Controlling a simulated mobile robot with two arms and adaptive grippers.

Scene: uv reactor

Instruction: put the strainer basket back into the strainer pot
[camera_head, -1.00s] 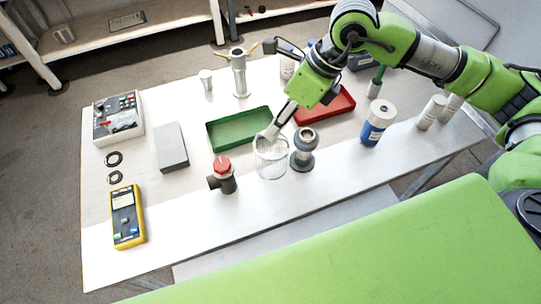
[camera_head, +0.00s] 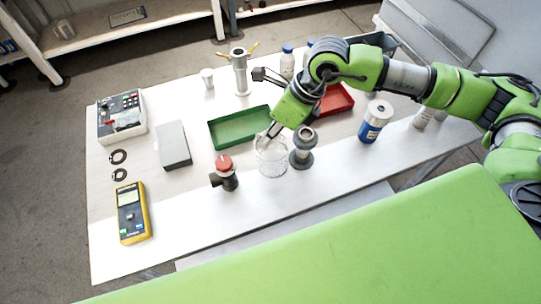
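A clear round vessel (camera_head: 271,163) stands near the middle of the table, with a pale, mesh-like texture inside its wall. I cannot tell whether the strainer basket is in it. A grey metal pot (camera_head: 302,157) with a round top stands upright just right of the vessel; it looks like the strainer pot. My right gripper (camera_head: 269,136) points down at the vessel's rim from the upper right. Its fingertips are small and overlap the rim, so whether they hold anything is unclear. My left gripper is not in view.
A dark fitting with a red cap (camera_head: 225,173) stands left of the vessel. A green tray (camera_head: 212,134) and a red tray (camera_head: 350,99) lie behind. A blue-labelled bottle (camera_head: 372,124) stands right. The front table strip (camera_head: 190,228) is clear.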

